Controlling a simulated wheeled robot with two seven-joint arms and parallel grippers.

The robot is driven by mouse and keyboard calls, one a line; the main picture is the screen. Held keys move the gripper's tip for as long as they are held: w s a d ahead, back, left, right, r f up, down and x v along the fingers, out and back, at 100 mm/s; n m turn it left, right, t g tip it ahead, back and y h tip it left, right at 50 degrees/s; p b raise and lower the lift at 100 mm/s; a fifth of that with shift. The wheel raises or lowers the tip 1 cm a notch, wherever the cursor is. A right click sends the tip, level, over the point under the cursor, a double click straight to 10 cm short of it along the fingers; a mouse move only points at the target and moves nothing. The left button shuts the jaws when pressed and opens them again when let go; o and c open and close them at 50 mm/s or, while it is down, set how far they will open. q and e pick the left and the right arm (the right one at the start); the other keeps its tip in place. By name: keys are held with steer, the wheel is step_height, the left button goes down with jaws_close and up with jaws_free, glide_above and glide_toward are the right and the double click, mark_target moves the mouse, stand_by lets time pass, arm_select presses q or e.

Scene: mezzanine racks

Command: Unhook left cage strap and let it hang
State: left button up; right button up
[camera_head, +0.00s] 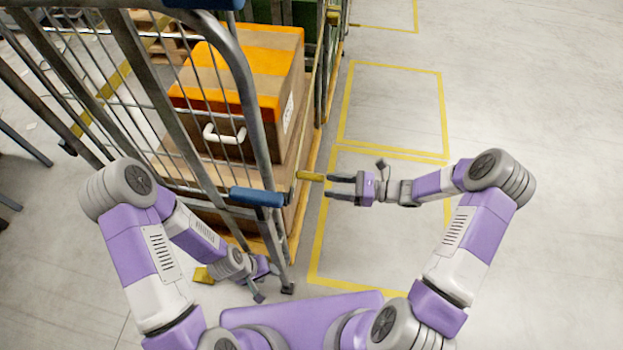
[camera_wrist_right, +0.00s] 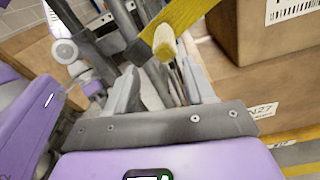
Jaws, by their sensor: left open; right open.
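A yellow strap piece (camera_head: 309,176) sticks out from the right edge of the roll cage (camera_head: 240,75), just above a blue sleeve on its frame. It also shows in the right wrist view (camera_wrist_right: 190,25), running diagonally with a rounded, paler end. My right gripper (camera_head: 330,187) is open, pointing left with its fingertips close to the strap's end. In the wrist view the end is between and beyond the fingertips; I cannot tell whether they touch. My left gripper (camera_head: 265,283) is open and empty, low by the cage's bottom corner. The strap's hook and far end are not clear.
The cage holds cardboard boxes (camera_head: 245,80), the upper one with orange tape and a white handle. A blue sleeve (camera_head: 257,197) is on the cage frame. A yellow piece (camera_head: 203,275) is low beside my left arm. Yellow-marked floor (camera_head: 395,110) to the right is clear.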

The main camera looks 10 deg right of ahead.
mark_target(296, 174)
steer(key=shift+t, duration=0.4)
steer(key=shift+w+r+b+x, duration=0.15)
steer(key=shift+r+b+x, duration=0.05)
steer(key=shift+x, duration=1)
steer(key=shift+w+r+b+x, duration=0.15)
steer(key=shift+r+x, duration=0.1)
steer(key=shift+x, duration=0.95)
steer(key=shift+w+r+b+x, duration=0.15)
steer(key=shift+r+b+x, duration=0.05)
steer(key=shift+x, duration=0.95)
steer(key=shift+d, duration=0.1)
jaws_close()
